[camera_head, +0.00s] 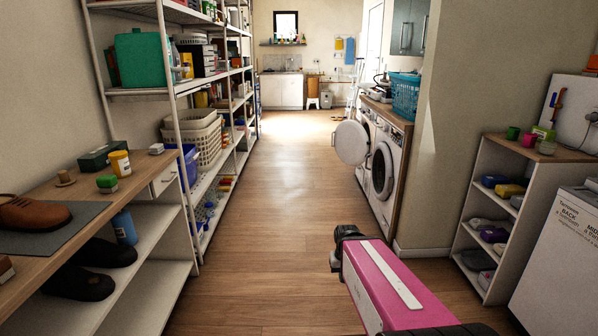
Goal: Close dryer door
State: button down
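The dryer door (351,142) is a round white door. My pink and black arm shows at the lower right, well short of the machine in the picture. My gripper itself cannot be made out.
A second machine (366,118) stands beyond, partly behind the door. A wooden counter (388,111) with a blue basket (405,95) tops them. Tall shelving (171,100) lines the left; a low shelf unit (473,190) stands right. The wooden floor (285,200) between is clear.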

aim_at(351, 141)
jog(key=i, duration=2.5)
jog(key=i+j+z, duration=0.1)
jog(key=i, duration=1.15)
jog(key=i+j, duration=0.1)
jog(key=i, duration=1.15)
